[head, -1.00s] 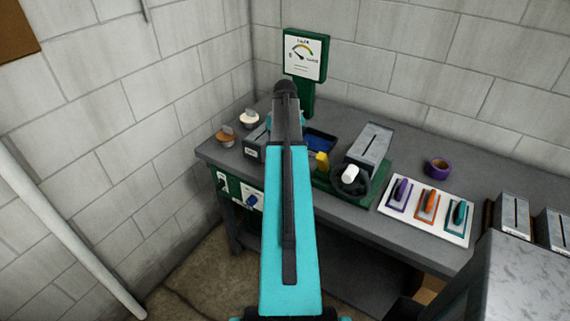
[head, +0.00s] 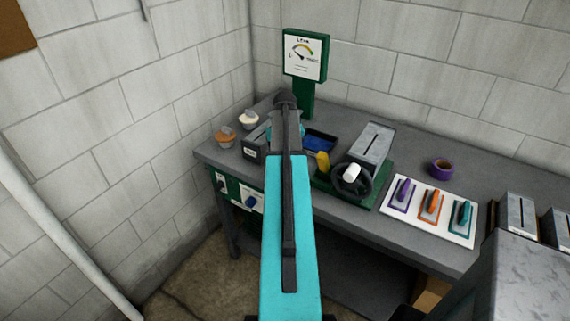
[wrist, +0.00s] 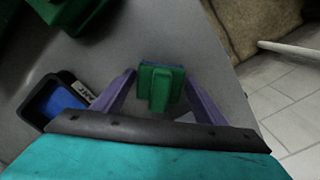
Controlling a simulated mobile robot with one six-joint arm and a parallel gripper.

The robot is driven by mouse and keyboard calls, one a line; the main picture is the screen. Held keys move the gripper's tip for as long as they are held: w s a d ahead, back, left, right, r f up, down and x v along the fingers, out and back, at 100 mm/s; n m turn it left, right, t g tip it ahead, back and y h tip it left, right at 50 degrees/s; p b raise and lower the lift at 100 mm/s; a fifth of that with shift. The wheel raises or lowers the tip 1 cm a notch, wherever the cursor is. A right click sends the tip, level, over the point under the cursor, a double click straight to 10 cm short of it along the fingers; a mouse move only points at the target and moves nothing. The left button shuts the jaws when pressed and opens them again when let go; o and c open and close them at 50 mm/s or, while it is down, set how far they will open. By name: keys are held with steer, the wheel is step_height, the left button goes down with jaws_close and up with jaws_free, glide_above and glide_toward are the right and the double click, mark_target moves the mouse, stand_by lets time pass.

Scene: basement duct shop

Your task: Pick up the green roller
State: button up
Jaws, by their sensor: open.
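In the wrist view, a green block-like piece with a raised ridge and a blue strip along its far edge, which I take for the green roller (wrist: 160,92), sits over the grey bench. My gripper (wrist: 160,80) is open, with one purple finger on each side of it. I cannot tell whether the fingers touch it. In the head view my own teal arm hides the fingers and this green piece. A teal-handled tool (head: 462,215) lies on a white board (head: 451,236) at the right.
A dark tray with a blue inside (wrist: 62,104) lies close to the left finger. Beside my arm stand a machine with a hand wheel (head: 351,180) and a gauge stand (head: 304,58). A purple tape roll (head: 441,167) lies farther right. The bench edge (wrist: 228,62) drops to the floor.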

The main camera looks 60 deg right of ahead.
steer(key=shift+c, duration=0.5)
steer(key=c, duration=1)
steer(key=shift+r, duration=0.2)
steer(key=shift+r+b, duration=0.8)
steer(key=shift+r, duration=0.6)
steer(key=shift+s+a+r, duration=0.15)
steer(key=shift+s+a, duration=0.05)
steer(key=s+a+r+b, duration=0.1)
steer(key=s+a+b, duration=0.3)
steer(key=s+a, duration=0.5)
steer(key=a, duration=0.3)
steer(key=shift+s+a+r, duration=0.15)
steer(key=shift+a+r, duration=0.05)
steer(key=shift+r, duration=0.05)
